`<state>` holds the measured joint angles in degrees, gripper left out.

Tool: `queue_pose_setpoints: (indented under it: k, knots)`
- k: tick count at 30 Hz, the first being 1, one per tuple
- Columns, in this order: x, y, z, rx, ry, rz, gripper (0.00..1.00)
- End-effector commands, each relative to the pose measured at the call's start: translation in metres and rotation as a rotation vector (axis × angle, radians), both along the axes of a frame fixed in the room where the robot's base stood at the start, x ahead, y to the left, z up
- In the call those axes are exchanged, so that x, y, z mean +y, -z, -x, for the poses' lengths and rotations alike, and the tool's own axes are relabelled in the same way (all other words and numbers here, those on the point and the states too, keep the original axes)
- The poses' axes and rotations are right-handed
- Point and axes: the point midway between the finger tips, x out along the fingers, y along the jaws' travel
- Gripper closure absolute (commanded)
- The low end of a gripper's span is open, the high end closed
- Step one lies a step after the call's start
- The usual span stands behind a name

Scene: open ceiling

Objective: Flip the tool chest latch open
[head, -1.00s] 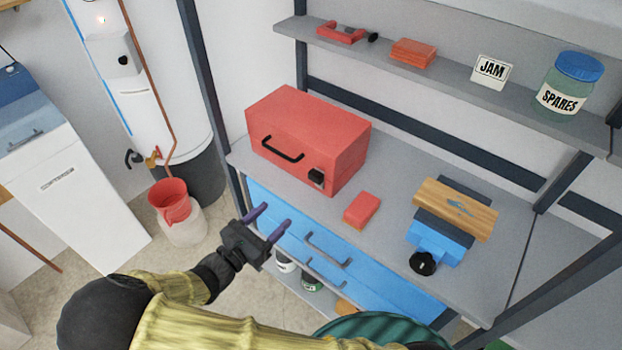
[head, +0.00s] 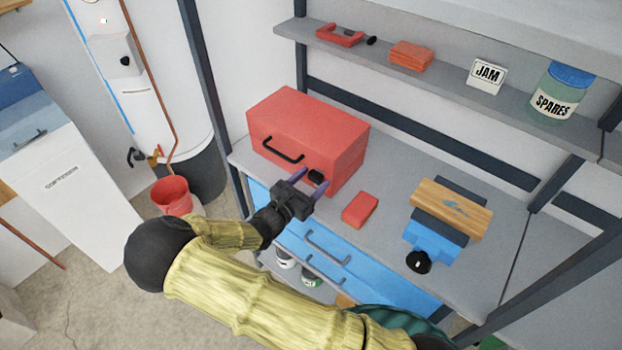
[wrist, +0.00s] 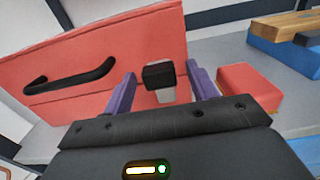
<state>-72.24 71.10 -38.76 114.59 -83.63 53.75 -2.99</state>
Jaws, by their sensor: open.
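The red tool chest (head: 302,127) stands on the grey workbench, with a black handle (head: 282,150) on its front. My gripper (head: 309,183) is open in front of the latch. In the wrist view its purple fingers (wrist: 163,95) stand to the left and right of the latch, with a gap on both sides. I cannot tell whether they touch the chest.
A small red box (head: 360,209) lies on the workbench (head: 385,175) close to the right of my gripper. A blue vise (head: 433,237) holding a wooden board (head: 452,207) is further right. A shelf above carries a jar (head: 556,92) and a JAM card (head: 487,75).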

Motion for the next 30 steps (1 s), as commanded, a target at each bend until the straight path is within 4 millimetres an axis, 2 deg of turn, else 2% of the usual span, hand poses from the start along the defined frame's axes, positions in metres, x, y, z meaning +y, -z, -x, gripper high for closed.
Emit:
queue_pose_setpoints:
  k: [8, 15, 17, 30]
  knots:
    - [0.0003, 0.0003, -0.0007, 0.0, -0.002, 0.0, 0.44]
    - [0.0007, 0.0002, -0.0006, 0.0, -0.003, 0.0, 0.91]
    - [0.0008, 0.0002, -0.0005, 0.0, -0.003, 0.0, 1.0]
    - [-0.008, 0.0049, -0.0015, -0.041, 0.016, 0.037, 1.0]
